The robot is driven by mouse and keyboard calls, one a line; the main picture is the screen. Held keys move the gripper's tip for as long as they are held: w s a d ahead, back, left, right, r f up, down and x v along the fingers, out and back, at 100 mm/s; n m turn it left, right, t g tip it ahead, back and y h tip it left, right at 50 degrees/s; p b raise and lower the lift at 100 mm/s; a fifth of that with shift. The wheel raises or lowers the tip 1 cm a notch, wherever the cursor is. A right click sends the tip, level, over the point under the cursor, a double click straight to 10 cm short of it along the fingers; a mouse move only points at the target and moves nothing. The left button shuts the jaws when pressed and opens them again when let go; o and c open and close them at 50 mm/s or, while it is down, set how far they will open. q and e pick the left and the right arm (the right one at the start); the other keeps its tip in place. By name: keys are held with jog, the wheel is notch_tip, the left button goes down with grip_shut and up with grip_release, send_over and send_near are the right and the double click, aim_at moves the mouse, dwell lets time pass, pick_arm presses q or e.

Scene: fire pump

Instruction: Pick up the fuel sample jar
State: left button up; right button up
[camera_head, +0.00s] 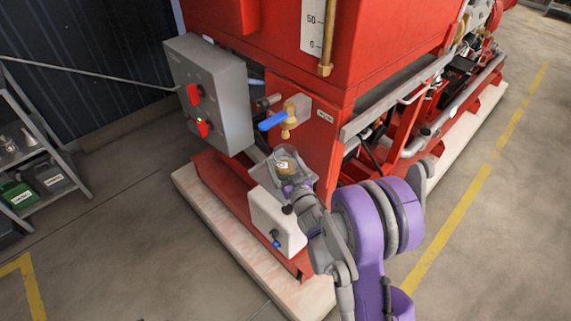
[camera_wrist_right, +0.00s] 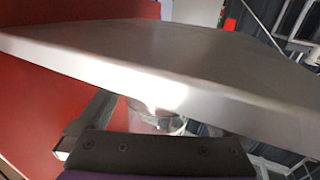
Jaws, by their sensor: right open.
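The fuel sample jar (camera_head: 284,165) looks like a small clear vessel with an amber tint and a pale label. It is at a small grey shelf (camera_head: 264,176) below the brass tap with a blue lever (camera_head: 275,121). My right gripper (camera_head: 290,184) is open, close to the near side of the jar. Its fingers partly hide the jar, and I cannot tell if they touch it. In the right wrist view, a clear glassy shape, probably the jar (camera_wrist_right: 152,118), shows beyond the gripper, mostly hidden by a broad grey plate (camera_wrist_right: 130,65). My left gripper is not in view.
A white container (camera_head: 272,222) stands below the shelf. A grey control box (camera_head: 210,95) with red switches is left of the tap, and the red tank (camera_head: 275,35) rises above. A shelf rack (camera_head: 40,160) stands at far left. Open floor (camera_head: 120,240) lies at left.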

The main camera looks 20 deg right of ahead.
jog(key=shift+w+d, duration=0.1)
jog(key=shift+w, duration=1)
jog(key=shift+s, duration=0.1)
jog(key=c, duration=1.4)
jog(key=shift+c, duration=0.4)
jog(key=shift+r, duration=0.15)
